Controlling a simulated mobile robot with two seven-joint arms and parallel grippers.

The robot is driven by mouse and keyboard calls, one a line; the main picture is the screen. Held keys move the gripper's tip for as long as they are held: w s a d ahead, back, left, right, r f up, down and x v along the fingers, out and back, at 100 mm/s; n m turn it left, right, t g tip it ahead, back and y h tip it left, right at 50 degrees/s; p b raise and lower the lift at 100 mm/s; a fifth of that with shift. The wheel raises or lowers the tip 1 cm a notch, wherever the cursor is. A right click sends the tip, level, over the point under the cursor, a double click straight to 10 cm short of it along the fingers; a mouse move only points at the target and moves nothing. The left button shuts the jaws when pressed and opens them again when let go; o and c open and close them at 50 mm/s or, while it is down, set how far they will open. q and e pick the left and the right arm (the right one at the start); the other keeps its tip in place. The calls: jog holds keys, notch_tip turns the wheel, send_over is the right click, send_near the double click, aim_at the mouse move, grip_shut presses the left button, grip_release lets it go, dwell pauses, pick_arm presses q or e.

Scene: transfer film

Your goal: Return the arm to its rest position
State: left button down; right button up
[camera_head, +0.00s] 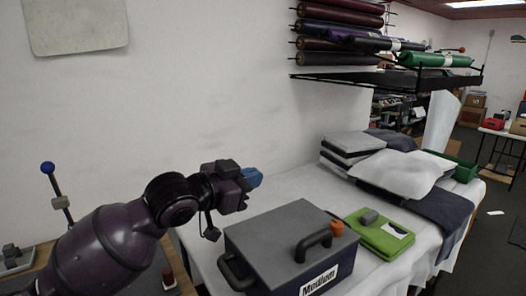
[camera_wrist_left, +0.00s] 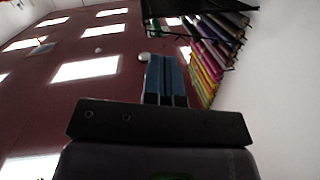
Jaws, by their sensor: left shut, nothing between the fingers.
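My left arm comes in from the lower left in the head view, raised in front of the white wall. Its left gripper (camera_head: 252,178) has blue fingertips and points to the right, above and behind a dark grey box. The fingers are shut with nothing between them. In the left wrist view the blue fingers (camera_wrist_left: 166,78) are together and point up toward a reddish ceiling with bright light panels. My right gripper is not in view.
The dark grey box (camera_head: 270,236) labelled Medium stands on the white table (camera_head: 378,274). A green folded cloth (camera_head: 379,236) lies right of it. Pillows (camera_head: 395,174) and a green bin (camera_head: 459,169) are farther back. A wall shelf (camera_head: 400,80) holds rolls.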

pick_arm(q)
jog(key=s+a+f+n+t+y, duration=0.35)
jog(key=a+f, duration=0.55)
jog(key=f, duration=0.4)
jog(key=s+a+f+n+t+y, duration=0.2)
jog(key=a+f+n+y, duration=0.25)
jog(key=a+f, duration=0.6)
jog(key=s+a+f+n+g+y, duration=0.1)
jog(key=s+a+f+g+y, duration=0.1)
jog(key=s+f, duration=0.8)
jog(key=s+a+f+n+g+y+b, duration=0.1)
jog(key=s+a+f+n+g+y, duration=0.1)
jog(key=s+f, duration=0.9)
jog(key=shift+s+a+f+g+y, duration=0.25)
jog(key=shift+a+f+g, duration=0.35)
jog(key=shift+a, duration=0.35)
